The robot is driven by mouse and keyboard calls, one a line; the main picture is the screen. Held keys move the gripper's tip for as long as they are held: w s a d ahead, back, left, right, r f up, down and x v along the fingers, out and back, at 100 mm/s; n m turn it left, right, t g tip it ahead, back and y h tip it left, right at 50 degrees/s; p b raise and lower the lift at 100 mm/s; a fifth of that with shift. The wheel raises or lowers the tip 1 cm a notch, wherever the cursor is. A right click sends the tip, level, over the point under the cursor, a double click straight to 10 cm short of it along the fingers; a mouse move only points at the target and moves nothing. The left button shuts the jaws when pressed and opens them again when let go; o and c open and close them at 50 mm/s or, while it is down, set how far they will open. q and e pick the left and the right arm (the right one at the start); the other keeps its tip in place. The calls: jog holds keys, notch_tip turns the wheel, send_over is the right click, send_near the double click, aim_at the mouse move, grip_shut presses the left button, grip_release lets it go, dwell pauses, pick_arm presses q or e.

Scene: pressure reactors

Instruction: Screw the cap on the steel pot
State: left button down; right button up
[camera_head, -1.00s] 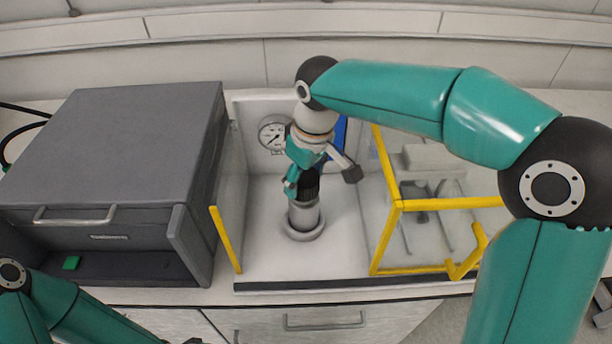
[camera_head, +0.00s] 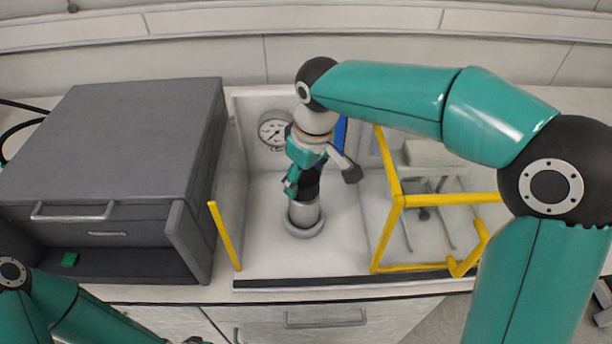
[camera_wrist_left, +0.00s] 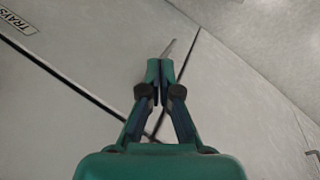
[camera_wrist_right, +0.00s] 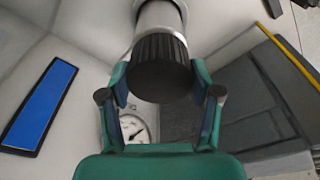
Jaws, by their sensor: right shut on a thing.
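The steel pot (camera_head: 304,216) stands upright in a round base ring on the floor of the white bay in the head view. The black ribbed cap (camera_wrist_right: 161,62) sits on the pot's open end, in line with it, and I see no clear gap between them. My right gripper (camera_head: 308,184) reaches down from above and is shut on the cap, one finger on each side, as the right wrist view shows. My left gripper (camera_wrist_left: 158,80) has its fingers together and holds nothing visible; in the head view it barely shows at the bottom edge.
A pressure gauge (camera_head: 273,131) and a blue panel (camera_head: 341,131) are on the back wall. Yellow-edged clear panels (camera_head: 396,202) flank the bay, the left one (camera_head: 225,236) close to the pot. A grey box (camera_head: 120,150) with a drawer handle stands left. The bay floor before the pot is clear.

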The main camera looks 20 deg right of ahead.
jog(key=shift+f, duration=0.2)
jog(key=o, duration=1.2)
jog(key=r, duration=0.4)
jog(key=s+r, duration=0.1)
jog(key=r, duration=0.2)
jog(key=d+r, duration=0.1)
jog(key=r, duration=0.3)
jog(key=shift+s+r, duration=0.35)
